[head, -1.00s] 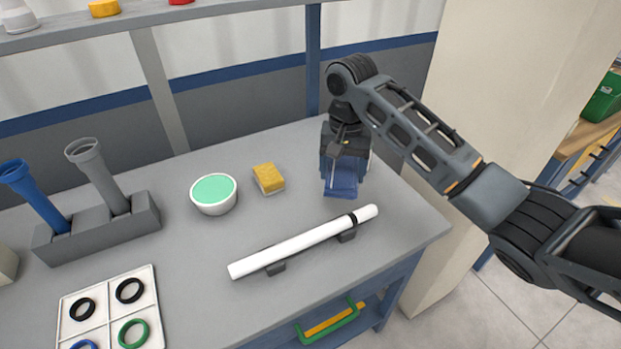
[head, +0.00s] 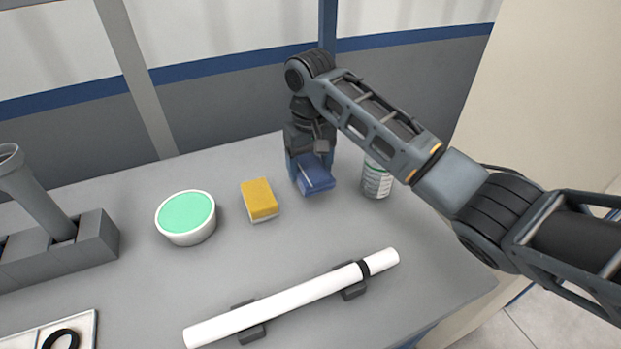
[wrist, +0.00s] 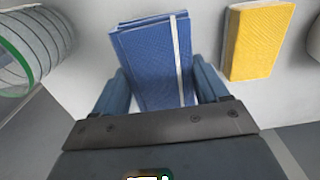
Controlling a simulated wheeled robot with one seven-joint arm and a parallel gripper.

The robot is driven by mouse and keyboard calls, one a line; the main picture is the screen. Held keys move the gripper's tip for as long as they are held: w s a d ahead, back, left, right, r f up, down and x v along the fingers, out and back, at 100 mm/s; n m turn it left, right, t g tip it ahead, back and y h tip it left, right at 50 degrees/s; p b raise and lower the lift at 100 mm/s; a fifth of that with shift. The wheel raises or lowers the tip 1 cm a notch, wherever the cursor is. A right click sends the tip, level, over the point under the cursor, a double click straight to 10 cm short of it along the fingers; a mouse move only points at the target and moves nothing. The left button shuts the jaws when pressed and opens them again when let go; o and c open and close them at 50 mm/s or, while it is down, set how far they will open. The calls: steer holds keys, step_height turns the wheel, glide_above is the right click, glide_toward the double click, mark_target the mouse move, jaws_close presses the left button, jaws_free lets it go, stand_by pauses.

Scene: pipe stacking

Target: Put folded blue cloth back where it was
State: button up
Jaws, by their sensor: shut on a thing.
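The folded blue cloth (head: 316,176) with a pale stripe is in my gripper (head: 308,172), low at the back right of the grey table. In the wrist view the cloth (wrist: 155,62) sits between the two blue fingers of my gripper (wrist: 160,88). The fingers are shut on it. The cloth is close to the table top; I cannot tell whether it touches. In the head view part of it is hidden by my gripper.
A yellow sponge (head: 260,199) lies left of the cloth, and a white bowl (head: 186,217) with green contents stands farther left. A clear ribbed jar (head: 377,180) stands close on the right. A white pipe (head: 293,299) rests on supports in front. Table between cloth and pipe is clear.

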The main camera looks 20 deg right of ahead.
mark_target(310, 167)
steer(key=shift+f, duration=2.1)
steer(key=shift+f, duration=0.15)
steer(key=o, duration=0.9)
steer(key=shift+o, duration=0.2)
step_height(310, 167, up, 12)
steer(key=shift+r, duration=0.2)
